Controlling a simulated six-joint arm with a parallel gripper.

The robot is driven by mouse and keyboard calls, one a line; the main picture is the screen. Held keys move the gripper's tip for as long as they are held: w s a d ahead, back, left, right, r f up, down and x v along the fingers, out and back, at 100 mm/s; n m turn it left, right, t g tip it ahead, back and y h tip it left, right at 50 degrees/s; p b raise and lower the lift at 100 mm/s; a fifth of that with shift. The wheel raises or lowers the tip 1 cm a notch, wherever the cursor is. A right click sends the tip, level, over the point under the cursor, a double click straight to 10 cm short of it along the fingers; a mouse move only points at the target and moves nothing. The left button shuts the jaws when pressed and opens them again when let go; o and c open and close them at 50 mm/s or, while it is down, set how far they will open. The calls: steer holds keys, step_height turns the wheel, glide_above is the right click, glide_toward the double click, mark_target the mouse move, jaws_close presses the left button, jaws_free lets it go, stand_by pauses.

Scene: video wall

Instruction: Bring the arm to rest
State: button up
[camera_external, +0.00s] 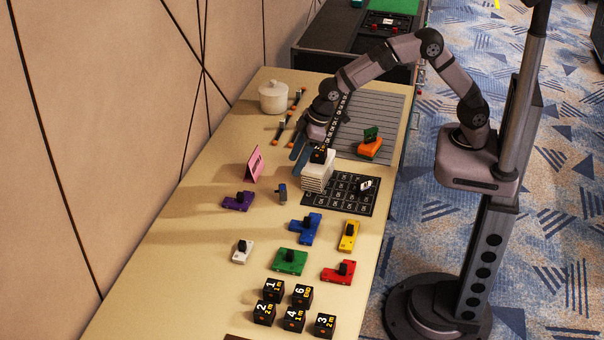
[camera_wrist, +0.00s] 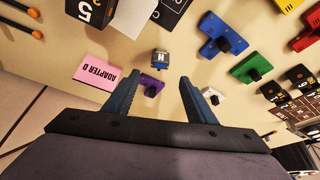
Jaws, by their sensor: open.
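My gripper (camera_external: 300,156) hangs over the table beside a stack of white tiles, with my arm reaching in from the right. In the wrist view my gripper (camera_wrist: 160,95) has its two blue fingers spread apart with nothing between them that it holds. A small grey-blue block marked H (camera_wrist: 160,62) and a purple piece (camera_wrist: 151,85) lie on the table beyond the fingers. The stack of white tiles (camera_external: 316,178) has a black cube (camera_external: 321,155) on top, close to the right of the fingers. Contact between fingers and stack cannot be told.
A pink card (camera_external: 255,164) stands on the table (camera_external: 190,262). A black grid board (camera_external: 345,207), coloured pieces and several black numbered cubes (camera_external: 295,319) lie toward the front. A white lidded pot (camera_external: 273,97), orange-tipped sticks and a grey slatted panel (camera_external: 383,107) are farther back.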

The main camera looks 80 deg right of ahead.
steer(key=s+d+r+m+g+h+p, duration=0.1)
steer(key=s+d+r+m+p, duration=0.15)
steer(key=s+d, duration=0.95)
steer(key=s+d+m+g+p, duration=0.1)
steer(key=s+d, duration=0.4)
steer(key=s, duration=0.3)
steer(key=s+d+m+g+p, duration=0.1)
steer(key=s+d, duration=0.3)
steer(key=s, duration=0.4)
steer(key=shift+s+d+g+h+p, duration=0.4)
steer(key=shift+g+p, duration=0.05)
steer(key=shift+g, duration=0.05)
